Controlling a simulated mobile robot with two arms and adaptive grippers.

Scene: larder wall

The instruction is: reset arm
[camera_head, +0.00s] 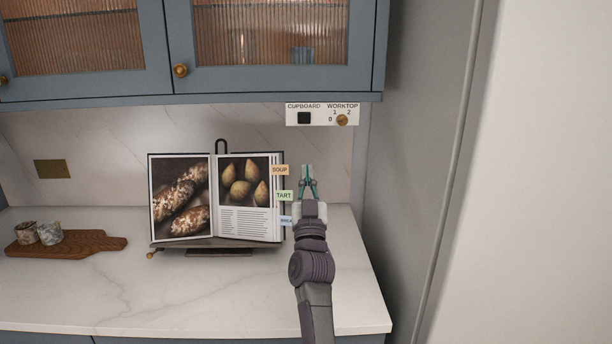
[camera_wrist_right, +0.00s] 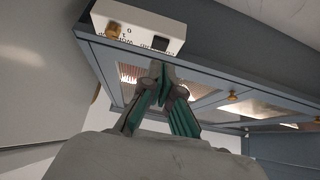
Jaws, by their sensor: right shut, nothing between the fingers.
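My right arm reaches up from the bottom of the head view. Its gripper (camera_head: 308,168) is shut and empty, pointing up beside the right edge of an open cookbook (camera_head: 247,222). It hangs below a white switch panel (camera_head: 322,115) and apart from it. In the right wrist view the gripper (camera_wrist_right: 158,66) shows with its fingertips together, and the panel (camera_wrist_right: 140,24) is at the upper left. The panel has a black "CUPBOARD" button (camera_head: 304,118) and a brass "WORKTOP" knob (camera_head: 342,120). My left gripper is not in view.
The cookbook stands on a dark stand with coloured page tabs by my right gripper. A wooden board (camera_head: 88,244) with small pots sits at the left. Blue glazed cupboards (camera_head: 110,90) hang above. The marble worktop (camera_head: 210,300) is clear at the front.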

